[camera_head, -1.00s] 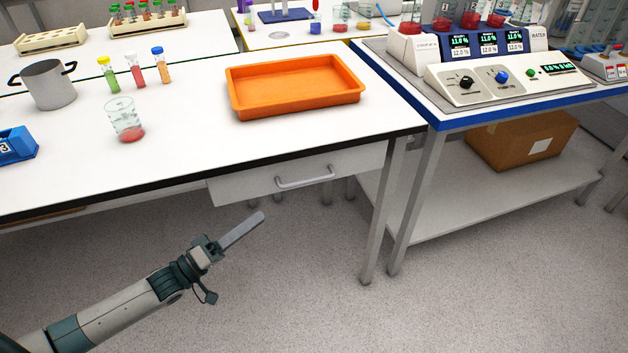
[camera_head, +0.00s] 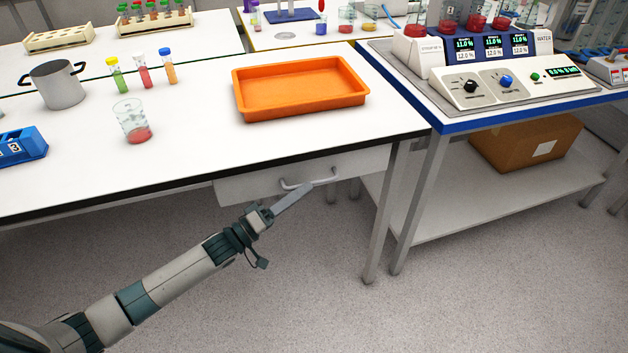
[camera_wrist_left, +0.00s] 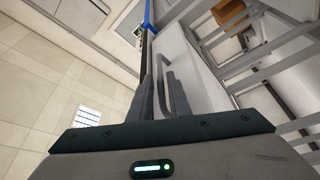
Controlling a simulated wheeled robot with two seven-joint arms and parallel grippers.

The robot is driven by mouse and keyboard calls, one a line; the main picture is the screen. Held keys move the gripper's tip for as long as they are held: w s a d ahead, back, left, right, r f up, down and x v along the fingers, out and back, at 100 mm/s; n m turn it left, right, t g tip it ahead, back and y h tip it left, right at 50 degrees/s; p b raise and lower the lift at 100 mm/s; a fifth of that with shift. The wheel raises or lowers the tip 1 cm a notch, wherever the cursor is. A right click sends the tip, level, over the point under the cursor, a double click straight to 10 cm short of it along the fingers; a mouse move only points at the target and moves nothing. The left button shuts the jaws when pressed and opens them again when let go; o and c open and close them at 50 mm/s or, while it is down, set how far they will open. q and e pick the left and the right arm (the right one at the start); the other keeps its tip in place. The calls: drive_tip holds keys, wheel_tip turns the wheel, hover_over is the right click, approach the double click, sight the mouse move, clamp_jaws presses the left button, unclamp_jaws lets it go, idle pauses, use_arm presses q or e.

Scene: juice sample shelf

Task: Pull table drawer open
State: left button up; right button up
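The table drawer (camera_head: 245,188) has a pale front under the near edge of the white table and looks closed. Its grey bar handle (camera_head: 330,181) is on the front, and my left gripper (camera_head: 308,187) overlaps it from the lower left. In the left wrist view the handle (camera_wrist_left: 167,68) runs down between the two dark fingers of the left gripper (camera_wrist_left: 164,85), with gaps showing beside it. The fingers look apart and not closed on the bar. My right gripper is in neither view.
An orange tray (camera_head: 300,112), a beaker with red liquid (camera_head: 134,122) and a metal pot (camera_head: 57,86) stand on the table (camera_head: 190,135). Table legs (camera_head: 388,210) are right of the drawer. The floor in front is clear.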

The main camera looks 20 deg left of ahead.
sight(314, 182)
use_arm(q)
drive_tip(key=shift+x, duration=2.25)
drive_tip(key=shift+c, duration=0.7)
clamp_jaws()
